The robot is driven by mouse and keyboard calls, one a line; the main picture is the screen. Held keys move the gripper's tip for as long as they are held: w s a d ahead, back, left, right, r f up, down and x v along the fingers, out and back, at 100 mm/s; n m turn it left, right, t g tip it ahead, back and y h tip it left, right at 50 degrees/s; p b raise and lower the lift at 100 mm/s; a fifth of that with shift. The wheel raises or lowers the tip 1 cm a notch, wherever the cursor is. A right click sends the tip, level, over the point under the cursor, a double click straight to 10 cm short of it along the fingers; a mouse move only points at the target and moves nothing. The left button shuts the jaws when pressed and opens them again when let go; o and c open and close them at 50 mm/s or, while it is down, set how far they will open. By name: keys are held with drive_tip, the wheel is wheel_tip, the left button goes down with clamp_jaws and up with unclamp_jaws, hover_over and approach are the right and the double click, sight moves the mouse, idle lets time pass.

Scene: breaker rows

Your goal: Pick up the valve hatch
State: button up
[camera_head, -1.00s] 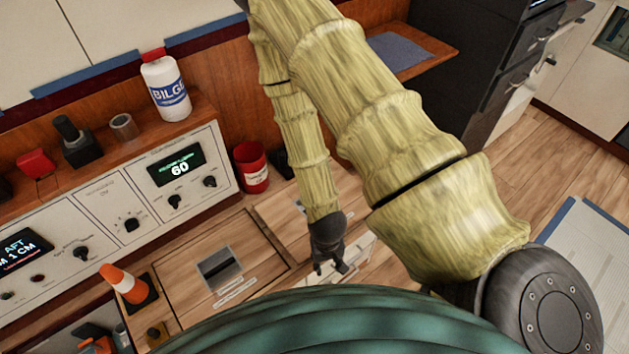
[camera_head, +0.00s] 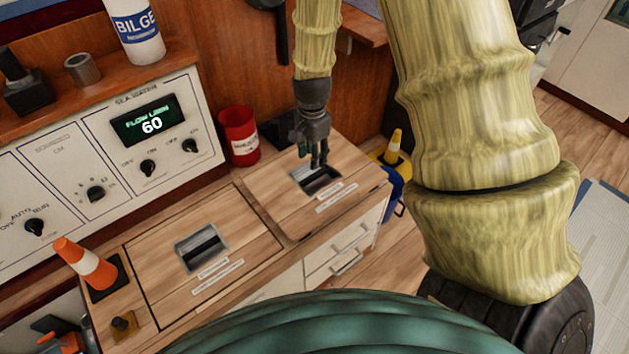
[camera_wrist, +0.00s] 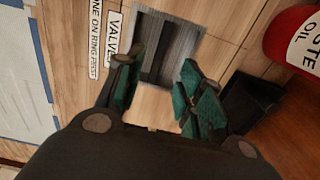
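The valve hatch (camera_head: 275,198) is a wooden panel on the right of the counter top, lying flat with a recessed metal pull (camera_head: 323,182). In the wrist view, a label beginning "VALVE" (camera_wrist: 115,37) sits beside this recess (camera_wrist: 160,55). My gripper (camera_head: 313,160) points down just above the pull, partly covering it. In the wrist view my gripper (camera_wrist: 160,78) is open, its green-padded fingers apart on either side of the recess with nothing between them. Whether the fingertips touch the hatch, I cannot tell.
A second hatch (camera_head: 150,262) with a similar pull lies to the left. A red can (camera_head: 239,136) stands behind the valve hatch, near my gripper. An orange cone (camera_head: 84,264) stands at the left, and a yellow cone (camera_head: 395,150) past the right edge. A control panel (camera_head: 110,165) rises behind.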

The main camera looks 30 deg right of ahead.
sight(314, 174)
drive_tip(key=f+b, duration=0.1)
drive_tip(key=f, duration=0.4)
drive_tip(key=f+b, duration=0.2)
drive_tip(key=f, duration=0.3)
drive_tip(key=shift+d+f, duration=0.2)
drive_tip(key=shift+f, duration=0.15)
clamp_jaws()
drive_tip(key=shift+r, duration=0.1)
